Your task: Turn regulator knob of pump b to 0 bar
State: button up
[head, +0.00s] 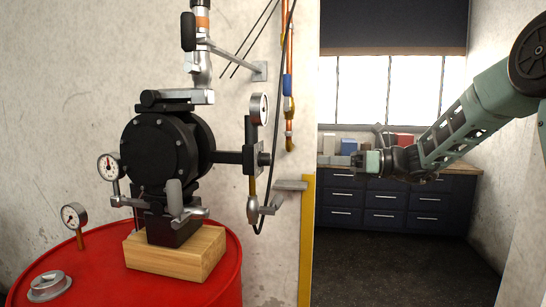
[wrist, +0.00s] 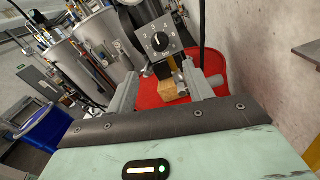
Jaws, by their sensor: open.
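A black pump (head: 160,145) stands on a wooden block on a red drum (head: 228,275). A regulator (head: 250,145) sticks out to its right on a black pipe, with its dark knob (head: 264,159) facing right. In the wrist view the round black knob (wrist: 158,42) sits on a grey square dial plate (wrist: 149,28) with numbers; its exact setting is too small to read. No label shows which pump this is. My gripper (head: 362,163) is right of the regulator, apart from it and pointing at it. Its fingers (wrist: 163,88) are open and empty, with the knob ahead between them.
A round gauge (head: 259,108) sits above the regulator. A valve lever (head: 290,185) and a hanging black hose are close below it. A yellow door frame (head: 307,240) stands behind. The space between gripper and knob looks clear. A blue drum (wrist: 50,128) shows at left.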

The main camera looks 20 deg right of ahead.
aim_at(271, 159)
jog(key=p+x, duration=0.2)
jog(key=x, duration=1.1)
jog(key=shift+w+a+p, duration=0.1)
jog(key=shift+a+p, duration=0.1)
jog(key=shift+p, duration=0.2)
jog(key=c, duration=1)
